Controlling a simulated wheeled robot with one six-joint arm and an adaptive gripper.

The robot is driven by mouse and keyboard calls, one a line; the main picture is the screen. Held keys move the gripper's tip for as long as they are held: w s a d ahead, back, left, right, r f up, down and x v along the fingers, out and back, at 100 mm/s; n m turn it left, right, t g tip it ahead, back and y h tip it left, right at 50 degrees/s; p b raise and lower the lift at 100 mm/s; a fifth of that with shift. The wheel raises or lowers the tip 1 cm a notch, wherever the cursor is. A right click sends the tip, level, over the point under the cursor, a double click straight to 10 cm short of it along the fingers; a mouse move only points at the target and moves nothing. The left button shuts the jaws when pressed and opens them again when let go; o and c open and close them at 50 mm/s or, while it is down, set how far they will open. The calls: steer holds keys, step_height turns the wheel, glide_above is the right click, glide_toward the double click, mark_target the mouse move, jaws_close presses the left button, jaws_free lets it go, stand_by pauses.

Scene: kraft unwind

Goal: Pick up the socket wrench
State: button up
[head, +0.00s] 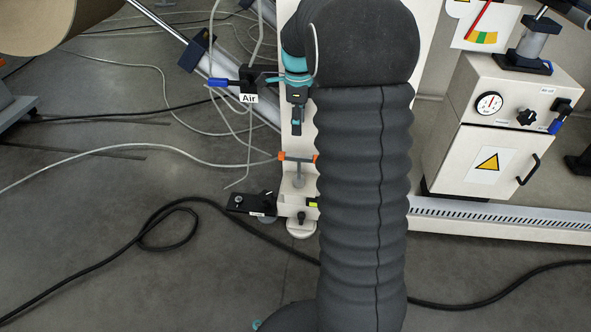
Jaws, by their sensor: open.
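I cannot make out a socket wrench with certainty in the head view. My arm, in a dark ribbed sleeve, fills the middle and hides what lies behind it. My gripper (297,127), black with teal parts, shows small at the left of the arm's upper bend, in front of a cream upright. Its jaws are open, and I see nothing held in them.
A cream machine frame (500,220) runs along the right, with a gauge cabinet (488,145) on it. A blue-ended fitting labelled Air (248,97) is left of my gripper. A black bracket (250,204) sits lower. Pale hoses and a black cable (100,262) cross the grey floor.

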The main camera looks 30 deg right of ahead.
mark_target(301, 155)
step_height(301, 155, down, 8)
steer(key=shift+d+f+b, duration=0.1)
steer(key=shift+b, duration=0.55)
steer(key=shift+s+d+f+b, duration=0.1)
steer(key=shift+f+b, duration=0.1)
steer(key=shift+f, duration=0.65)
steer(key=shift+d+f+b, duration=0.15)
steer(key=shift+f, duration=0.75)
steer(key=shift+s+d+f+b, duration=0.1)
steer(key=shift+f+b, duration=0.1)
steer(key=shift+f, duration=0.65)
jaws_close()
